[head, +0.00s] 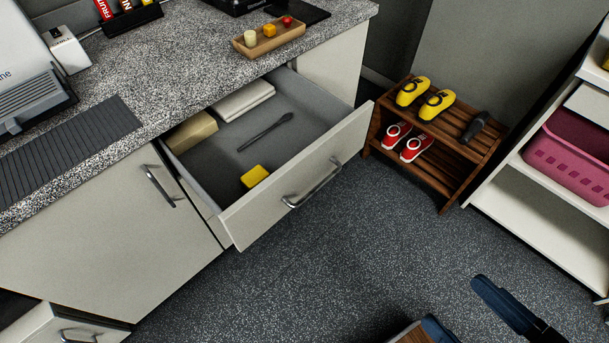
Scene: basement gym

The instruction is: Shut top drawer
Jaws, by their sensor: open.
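The top drawer (340,153) is pulled far out from under the speckled counter, with a silver bar handle (312,184) on its pale front. Inside lie a folded white cloth (243,101), a dark slim utensil (265,132), a yellow block (254,176) and a tan box (191,132). My gripper (462,302) shows at the bottom right edge, partly cut off. Its two dark fingers are wide apart with nothing visible between them. It is apart from the drawer, to the lower right of its front.
A wooden rack (468,126) with yellow and red shoes stands right of the drawer. A white shelf with a pink basket (570,150) is at the right edge. Another drawer (65,328) protrudes at the lower left. The speckled floor (300,275) before the open drawer is clear.

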